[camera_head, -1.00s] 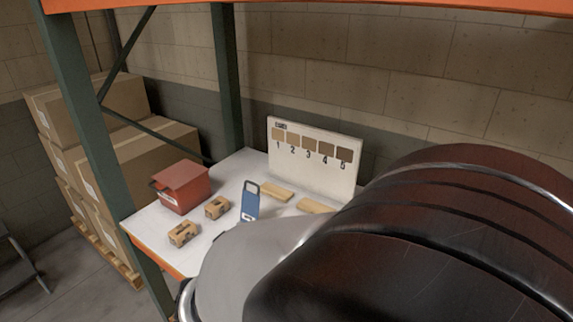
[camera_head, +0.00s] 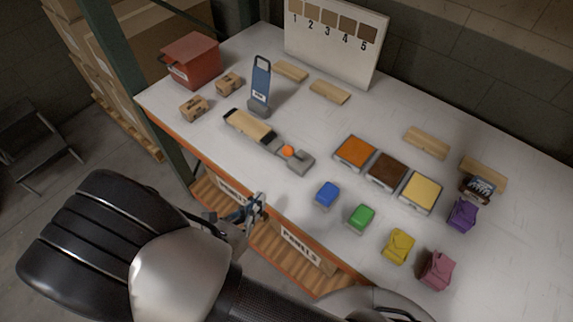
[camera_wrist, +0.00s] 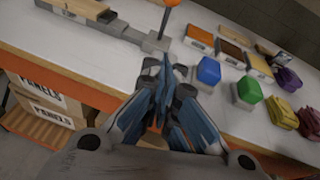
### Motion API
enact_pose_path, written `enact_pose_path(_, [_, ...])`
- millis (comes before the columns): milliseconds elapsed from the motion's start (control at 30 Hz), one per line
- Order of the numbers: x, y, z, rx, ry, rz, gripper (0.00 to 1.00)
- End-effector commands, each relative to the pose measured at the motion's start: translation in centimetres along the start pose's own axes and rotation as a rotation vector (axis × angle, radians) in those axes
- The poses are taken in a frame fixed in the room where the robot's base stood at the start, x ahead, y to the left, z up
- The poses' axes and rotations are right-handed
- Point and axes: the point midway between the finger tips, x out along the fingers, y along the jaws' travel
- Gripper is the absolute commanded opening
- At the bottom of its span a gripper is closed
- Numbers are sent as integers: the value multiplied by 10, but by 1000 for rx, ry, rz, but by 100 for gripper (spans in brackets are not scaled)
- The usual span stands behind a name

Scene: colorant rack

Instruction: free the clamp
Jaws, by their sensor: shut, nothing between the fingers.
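The clamp (camera_head: 274,147) is a grey bar fixture lying on the white table, with an orange ball knob (camera_head: 288,152) near its right end. A light wood panel with dark ends (camera_head: 249,125) lies on its left part. In the wrist view the orange knob (camera_wrist: 172,3) tops a thin upright lever (camera_wrist: 163,22) at the top edge. My gripper (camera_head: 261,199) is shut and empty, just in front of the table's front edge, nearer than the clamp and apart from it. In the wrist view its blue fingertips (camera_wrist: 165,62) meet below the lever.
Three colour trays (camera_head: 388,171) lie behind.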

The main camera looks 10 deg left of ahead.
Motion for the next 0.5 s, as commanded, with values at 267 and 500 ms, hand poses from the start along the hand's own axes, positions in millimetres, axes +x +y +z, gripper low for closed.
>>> enact_pose_path(267, [6, -1, 0, 2, 1, -4, 0])
enact_pose_path(500, [47, -2, -1, 4, 2, -10, 0])
